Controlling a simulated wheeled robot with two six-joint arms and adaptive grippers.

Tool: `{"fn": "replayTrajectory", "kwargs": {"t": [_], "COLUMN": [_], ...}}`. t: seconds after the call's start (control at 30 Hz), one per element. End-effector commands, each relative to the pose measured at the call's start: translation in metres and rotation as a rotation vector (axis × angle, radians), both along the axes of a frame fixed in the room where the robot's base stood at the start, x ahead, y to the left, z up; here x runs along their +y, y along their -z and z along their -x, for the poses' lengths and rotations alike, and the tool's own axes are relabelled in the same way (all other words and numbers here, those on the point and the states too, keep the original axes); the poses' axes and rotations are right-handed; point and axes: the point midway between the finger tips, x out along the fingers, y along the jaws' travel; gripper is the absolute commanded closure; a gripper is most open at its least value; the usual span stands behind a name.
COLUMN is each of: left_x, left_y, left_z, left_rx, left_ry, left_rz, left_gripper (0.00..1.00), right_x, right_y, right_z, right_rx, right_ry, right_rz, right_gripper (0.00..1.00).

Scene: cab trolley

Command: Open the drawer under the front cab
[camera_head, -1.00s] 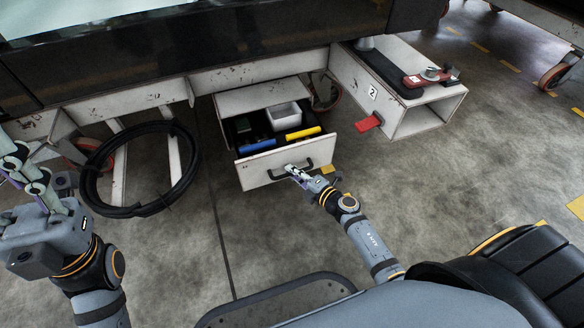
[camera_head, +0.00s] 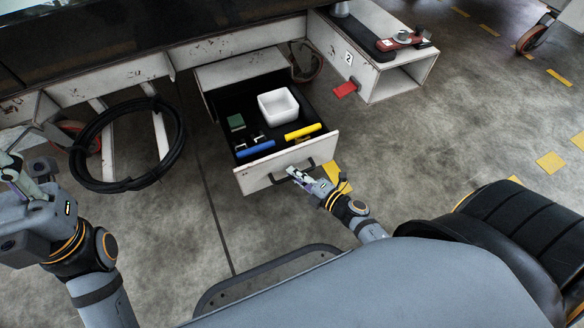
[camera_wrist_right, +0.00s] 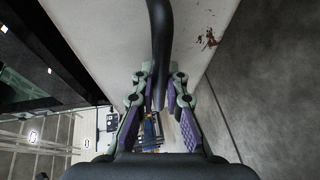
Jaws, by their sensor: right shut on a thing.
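The drawer (camera_head: 243,180) under the cab is pulled well out, and its inside shows. It holds a white bin (camera_head: 279,107), a blue item (camera_head: 255,149), a yellow item (camera_head: 303,131) and a dark green block (camera_head: 236,122). My right gripper (camera_head: 294,173) is at the drawer's black handle (camera_head: 277,179) and shut on it. In the right wrist view the handle (camera_wrist_right: 160,45) runs down between the fingers (camera_wrist_right: 160,95), in front of the pale drawer front (camera_wrist_right: 100,35). My left gripper (camera_head: 22,182) is at the left edge, away from the drawer; its fingertips do not show clearly.
A coiled black hose (camera_head: 72,160) hangs left of the drawer. The floor (camera_head: 440,150) between drawer and my base is clear.

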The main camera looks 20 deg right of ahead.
Motion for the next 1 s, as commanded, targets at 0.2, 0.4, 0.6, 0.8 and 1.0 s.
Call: {"fn": "replayTrajectory", "kwargs": {"t": [0.2, 0.4, 0.6, 0.8, 1.0], "left_x": [0.000, 0.000, 0.000, 0.000, 0.001], "left_y": [0.000, 0.000, 0.000, 0.000, 0.000], "left_z": [0.000, 0.000, 0.000, 0.000, -0.001], "left_rx": [0.000, 0.000, 0.000, 0.000, 0.000], "left_ry": [0.000, 0.000, 0.000, 0.000, 0.000], "left_rz": [0.001, 0.001, 0.001, 0.001, 0.003], "left_gripper": [0.60, 0.60, 0.60, 0.60, 0.60], "right_x": [-0.001, -0.001, -0.001, -0.001, -0.003], "right_y": [0.000, 0.000, 0.000, 0.000, 0.000], "right_z": [0.006, 0.007, 0.006, 0.006, 0.013], "right_rx": [0.000, 0.000, 0.001, 0.001, 0.002], "right_ry": [0.002, 0.002, 0.002, 0.001, 0.000], "right_rz": [0.002, 0.002, 0.002, 0.001, 0.002], "right_gripper": [1.00, 1.00, 0.82, 0.78, 0.78]}}
